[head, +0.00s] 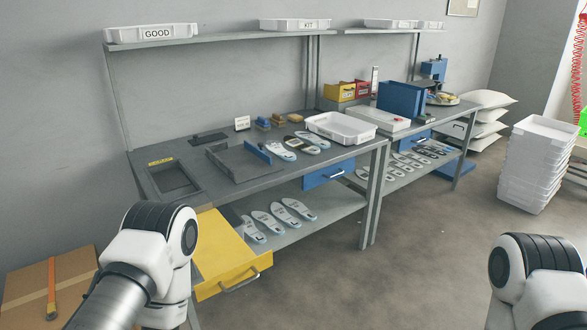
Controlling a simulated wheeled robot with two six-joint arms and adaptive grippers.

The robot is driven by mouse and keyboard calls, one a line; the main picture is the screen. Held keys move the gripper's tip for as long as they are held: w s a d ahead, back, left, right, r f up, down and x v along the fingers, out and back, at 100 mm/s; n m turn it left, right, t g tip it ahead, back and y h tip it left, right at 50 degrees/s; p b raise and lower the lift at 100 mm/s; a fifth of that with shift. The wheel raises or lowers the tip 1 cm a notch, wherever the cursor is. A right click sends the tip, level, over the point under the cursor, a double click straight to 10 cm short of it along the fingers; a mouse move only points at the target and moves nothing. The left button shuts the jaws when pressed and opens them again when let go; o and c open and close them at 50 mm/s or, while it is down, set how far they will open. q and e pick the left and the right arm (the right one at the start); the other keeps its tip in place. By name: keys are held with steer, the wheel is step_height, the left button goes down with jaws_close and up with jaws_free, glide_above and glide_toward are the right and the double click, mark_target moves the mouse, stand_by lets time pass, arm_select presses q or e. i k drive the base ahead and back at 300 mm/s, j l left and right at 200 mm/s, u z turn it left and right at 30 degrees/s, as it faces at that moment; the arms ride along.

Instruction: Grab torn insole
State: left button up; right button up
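Three insoles lie side by side on the near grey workbench: a front one (281,151), a middle one (302,146) with a darker patch, and a back one (316,138). Several more insoles (283,217) lie in a row on the shelf under this bench. Others (405,162) lie on the shelf under the far bench. They are too small for me to tell which one is torn. Parts of my arms show at the lower left and lower right, well short of the benchtop insoles. Neither gripper is in view.
A white tray (366,137) stands right of the insoles, a grey fixture (225,168) left of them. A yellow drawer (222,245) juts out at the bench's front. A cardboard box (25,290) stands lower left, stacked white bins (520,190) at right. The middle floor is clear.

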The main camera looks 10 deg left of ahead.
mark_target(313, 138)
steer(key=i+l+z, duration=0.25)
steer(key=i, duration=0.15)
steer(key=i+l+z, duration=0.15)
steer(key=i+z, duration=0.15)
steer(key=i+l+z, duration=0.1)
steer(key=i, duration=0.85)
steer(key=i+l+z, duration=0.15)
steer(key=i, duration=0.8)
steer(key=i+u, duration=0.45)
steer(key=i+l+u, duration=0.2)
steer(key=u, duration=0.2)
steer(key=i+l+u, duration=0.25)
steer(key=u, duration=0.2)
steer(key=i+l+u, duration=0.25)
steer(key=l+u, duration=0.2)
